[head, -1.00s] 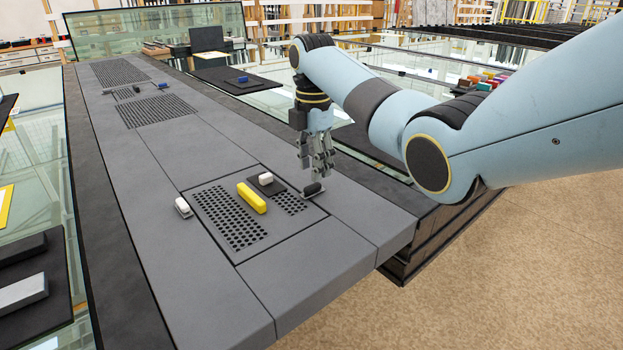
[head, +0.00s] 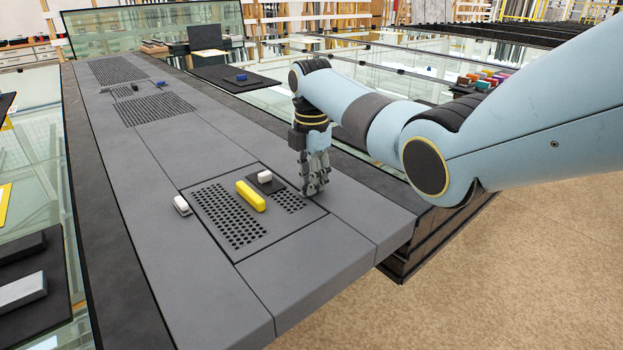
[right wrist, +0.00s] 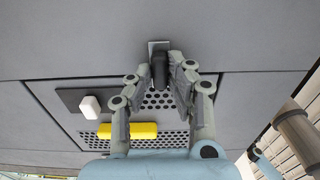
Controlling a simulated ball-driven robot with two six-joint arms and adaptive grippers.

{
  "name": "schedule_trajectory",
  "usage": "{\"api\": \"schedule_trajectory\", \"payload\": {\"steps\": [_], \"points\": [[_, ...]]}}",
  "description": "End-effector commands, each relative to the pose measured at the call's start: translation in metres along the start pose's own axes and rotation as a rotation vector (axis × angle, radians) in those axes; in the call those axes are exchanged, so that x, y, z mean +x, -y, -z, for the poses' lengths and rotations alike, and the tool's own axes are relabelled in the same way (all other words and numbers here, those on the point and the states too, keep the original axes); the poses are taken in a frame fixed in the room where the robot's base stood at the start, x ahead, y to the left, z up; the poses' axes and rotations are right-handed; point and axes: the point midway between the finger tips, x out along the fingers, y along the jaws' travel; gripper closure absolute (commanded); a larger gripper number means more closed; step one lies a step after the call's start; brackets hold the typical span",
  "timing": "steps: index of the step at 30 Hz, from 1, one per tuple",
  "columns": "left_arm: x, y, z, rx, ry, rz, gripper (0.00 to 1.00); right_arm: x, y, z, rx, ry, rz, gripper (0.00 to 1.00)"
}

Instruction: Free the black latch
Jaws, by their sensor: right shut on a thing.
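The black latch (right wrist: 158,70) stands on a small light plate (right wrist: 154,46) at the edge of the perforated panel (head: 232,250), in the right wrist view. My right gripper (head: 316,187) is lowered over it, shut on the latch, with one finger on each side in the wrist view. In the head view the fingers hide the latch. A white latch (head: 182,206) is at the panel's opposite edge. My left gripper is not in view.
A yellow bar (head: 251,196) lies across the panel, and it also shows in the right wrist view (right wrist: 128,130). Beside it a white block (head: 265,176) sits on a dark pad. The grey surface in front of the panel is clear.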

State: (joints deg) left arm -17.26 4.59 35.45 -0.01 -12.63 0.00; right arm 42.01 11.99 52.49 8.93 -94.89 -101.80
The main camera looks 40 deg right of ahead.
Motion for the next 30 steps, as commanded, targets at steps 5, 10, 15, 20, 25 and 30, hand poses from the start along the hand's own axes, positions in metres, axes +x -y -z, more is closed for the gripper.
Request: {"api": "schedule_trajectory", "payload": {"steps": [5,10,15,20,25,30], "points": [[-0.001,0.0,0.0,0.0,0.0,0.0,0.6,0.0,0.0,0.0,0.003,0.0,0.001,1.0],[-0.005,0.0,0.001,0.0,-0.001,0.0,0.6,-0.001,0.0,0.0,0.036,0.0,0.001,1.0],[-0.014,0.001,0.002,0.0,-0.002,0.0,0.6,-0.003,0.0,0.0,0.118,-0.001,0.002,1.0],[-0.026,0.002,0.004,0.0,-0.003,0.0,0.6,-0.004,0.0,0.0,0.243,-0.001,0.002,1.0],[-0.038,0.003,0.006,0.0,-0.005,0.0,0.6,-0.003,0.0,0.0,0.403,-0.001,0.003,1.0],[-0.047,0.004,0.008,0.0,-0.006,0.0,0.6,-0.003,0.0,0.0,0.565,-0.001,0.001,1.0]]}}
